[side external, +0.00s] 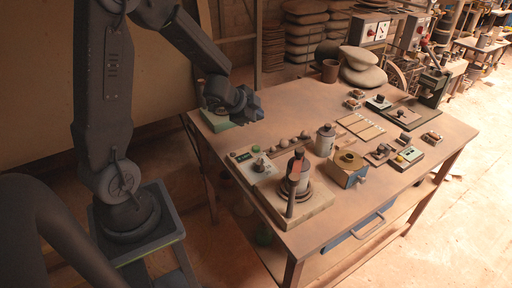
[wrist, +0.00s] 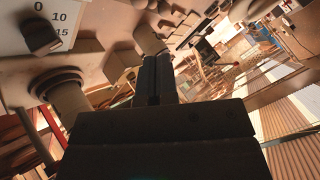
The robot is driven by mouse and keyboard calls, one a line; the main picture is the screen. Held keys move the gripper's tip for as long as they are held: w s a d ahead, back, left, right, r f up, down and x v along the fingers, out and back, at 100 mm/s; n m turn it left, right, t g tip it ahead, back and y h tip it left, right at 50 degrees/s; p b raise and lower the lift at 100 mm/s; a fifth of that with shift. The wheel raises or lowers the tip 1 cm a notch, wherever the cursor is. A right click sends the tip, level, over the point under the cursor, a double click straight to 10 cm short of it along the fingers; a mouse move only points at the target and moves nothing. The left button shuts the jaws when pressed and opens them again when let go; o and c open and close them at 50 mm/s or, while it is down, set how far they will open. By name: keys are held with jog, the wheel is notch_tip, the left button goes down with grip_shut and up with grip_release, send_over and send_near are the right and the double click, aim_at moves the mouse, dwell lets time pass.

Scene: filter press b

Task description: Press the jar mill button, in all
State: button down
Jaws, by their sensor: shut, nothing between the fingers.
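My gripper (side external: 250,104) is shut and empty, held above the left back part of the table. In the wrist view its two dark fingers (wrist: 156,62) lie side by side and touch. A pale control panel (side external: 262,168) with a green button (side external: 255,149) and a dark knob stands at the near left, in front of and below my gripper. Another small panel with a yellow button (side external: 400,158) lies at the right. I cannot tell which button belongs to the jar mill. The wrist view shows a pale dial plate (wrist: 28,22) marked 0, 10 and 15 with a dark knob (wrist: 41,37).
A round-based stand with a dark upright (side external: 297,185) rises near the front edge. A capped container (side external: 325,141) and a blue-sided box (side external: 349,170) stand beside it. A pale green block (side external: 216,120) sits under my wrist. Sacks (side external: 362,66) and a brown pot (side external: 330,71) are at the back.

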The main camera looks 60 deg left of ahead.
aim_at(256, 148)
jog(key=shift+f, duration=0.1)
jog(key=shift+f, duration=4.3)
jog(key=shift+f, duration=0.15)
jog(key=shift+f, duration=0.25)
